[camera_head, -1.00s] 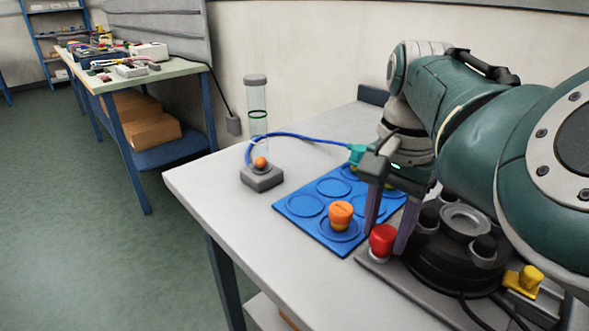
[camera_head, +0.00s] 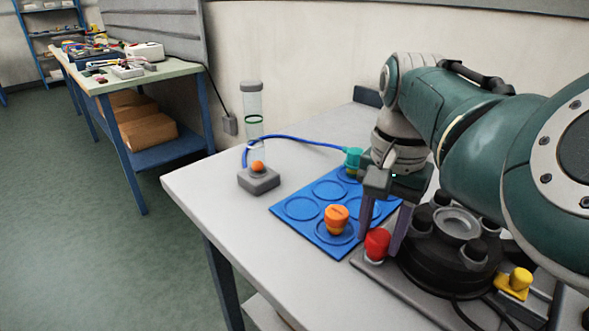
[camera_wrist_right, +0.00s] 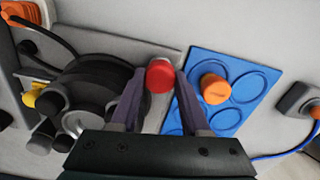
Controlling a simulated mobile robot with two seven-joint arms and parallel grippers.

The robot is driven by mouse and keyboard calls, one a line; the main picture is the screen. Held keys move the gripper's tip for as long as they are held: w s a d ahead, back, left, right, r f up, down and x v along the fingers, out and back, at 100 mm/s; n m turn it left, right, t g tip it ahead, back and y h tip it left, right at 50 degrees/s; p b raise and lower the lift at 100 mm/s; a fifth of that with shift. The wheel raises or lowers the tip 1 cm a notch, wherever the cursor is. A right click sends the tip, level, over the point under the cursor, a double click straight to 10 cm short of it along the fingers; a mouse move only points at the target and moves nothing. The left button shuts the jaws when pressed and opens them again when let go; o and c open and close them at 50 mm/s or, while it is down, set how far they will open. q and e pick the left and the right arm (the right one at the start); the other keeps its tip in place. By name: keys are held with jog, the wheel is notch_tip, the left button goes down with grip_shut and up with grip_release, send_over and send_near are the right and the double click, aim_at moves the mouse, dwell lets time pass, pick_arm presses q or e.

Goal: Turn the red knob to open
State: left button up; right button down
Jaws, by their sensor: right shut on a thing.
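The red knob (camera_head: 377,243) stands at the left front corner of the dark base plate that carries a black round device (camera_head: 450,260). My right gripper (camera_head: 383,232) reaches down over it, one finger on each side, and is shut on it. In the right wrist view the red knob (camera_wrist_right: 160,76) sits between the two fingertips. The fingers hide parts of its sides in the head view. I cannot read its turn angle. My left gripper is not in view.
A blue mat (camera_head: 302,208) with round recesses and an orange knob (camera_head: 337,218) lies just left of the gripper. A grey block (camera_head: 259,180) with a clear tube (camera_head: 252,105) and blue hose stands behind. A yellow knob (camera_head: 520,279) is at right. The table's left front is clear.

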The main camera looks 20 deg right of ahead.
jog(key=n+p, duration=0.2)
jog(key=shift+r+n, duration=0.25)
jog(key=shift+n, duration=0.15)
jog(key=n+p, duration=0.1)
jog(key=n, duration=0.1)
jog(key=shift+f+n, duration=0.1)
jog(key=shift+n, duration=0.3)
jog(key=n+p, duration=0.1)
jog(key=n, duration=0.2)
jog(key=shift+p, duration=0.35)
jog(key=n, duration=0.3)
jog(key=shift+f, duration=0.1)
jog(key=shift+n+p, duration=0.3)
jog(key=shift+n, duration=0.1)
jog(key=shift+c, duration=1.9)
grip_release()
